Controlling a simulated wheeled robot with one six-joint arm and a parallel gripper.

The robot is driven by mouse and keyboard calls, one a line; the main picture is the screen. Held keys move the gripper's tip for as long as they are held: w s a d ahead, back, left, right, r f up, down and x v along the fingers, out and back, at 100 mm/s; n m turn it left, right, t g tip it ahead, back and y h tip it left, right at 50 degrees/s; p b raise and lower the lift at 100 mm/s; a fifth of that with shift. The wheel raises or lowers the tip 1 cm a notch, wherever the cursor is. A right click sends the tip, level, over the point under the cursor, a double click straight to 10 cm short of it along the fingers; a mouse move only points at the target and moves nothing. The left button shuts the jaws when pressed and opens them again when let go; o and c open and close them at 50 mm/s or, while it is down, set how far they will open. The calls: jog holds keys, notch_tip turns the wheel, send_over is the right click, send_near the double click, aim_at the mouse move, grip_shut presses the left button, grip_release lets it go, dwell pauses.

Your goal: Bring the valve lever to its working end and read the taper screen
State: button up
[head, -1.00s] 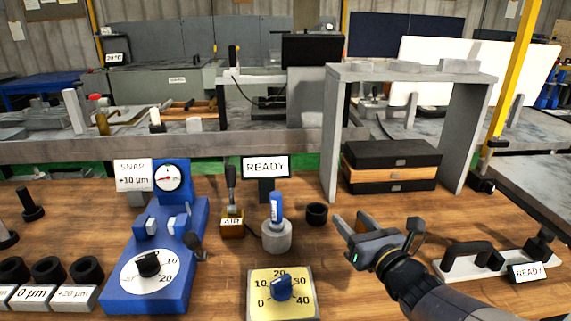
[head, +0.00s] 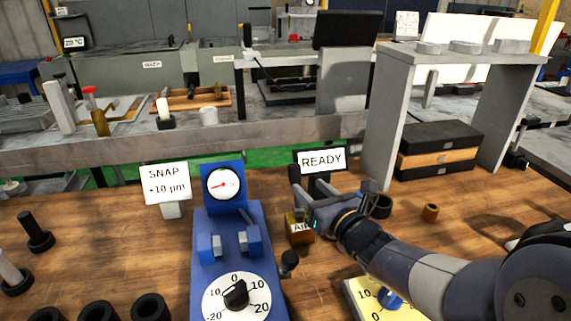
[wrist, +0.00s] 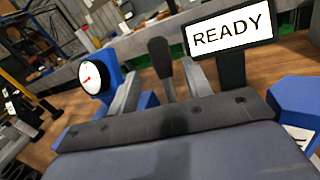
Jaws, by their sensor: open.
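The valve's brass box labelled AIR (head: 298,229) stands on the bench right of the blue gauge stand. Its lever (wrist: 161,58) has a dark grip and stands roughly upright between my two fingers in the wrist view. In the head view my gripper hides most of the lever. My gripper (head: 308,193) is open around the lever; I cannot tell whether either finger touches it. The taper screen (head: 322,161) reads READY behind my gripper, and it also shows in the wrist view (wrist: 229,31).
The blue stand (head: 222,278) carries a round gauge (head: 223,184) and a dial. A SNAP +10 µm sign (head: 165,184) stands left of it. A yellow dial plate (head: 367,296) lies partly under my arm. Black rings, a small brass piece (head: 430,211) and a grey arch (head: 385,130) stand nearby.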

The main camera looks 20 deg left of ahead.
aim_at(292, 170)
jog(key=p+x, duration=0.1)
jog(key=x, duration=0.8)
jog(key=shift+w, duration=0.1)
jog(key=shift+c, duration=0.6)
grip_shut()
